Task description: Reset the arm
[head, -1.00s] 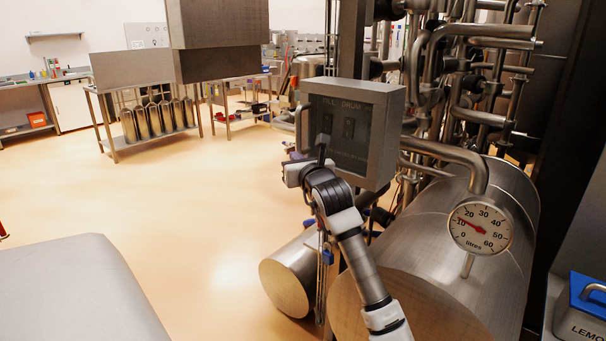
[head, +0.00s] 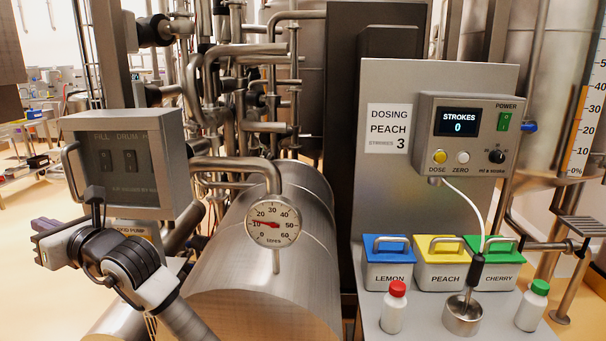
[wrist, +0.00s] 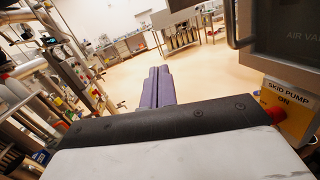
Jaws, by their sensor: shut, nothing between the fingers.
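My gripper (head: 44,226) is at the far left of the head view, just below the grey fill drum control box (head: 135,160). In the wrist view its two purple fingers (wrist: 157,84) lie side by side, shut and empty, pointing out over the open floor. My arm runs down from there to the bottom edge of the head view, in front of the steel drum's left side. The gripper appears apart from the box; its exact gap to the box is hard to judge.
Right of my arm is the steel drum (head: 262,250) with a litres gauge (head: 273,220) near 10. The dosing panel (head: 468,135) reads 0 strokes, above lemon (head: 388,277), peach (head: 442,278) and cherry (head: 490,283) tubs. A yellow skid pump box (wrist: 287,107) is close at right in the wrist view.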

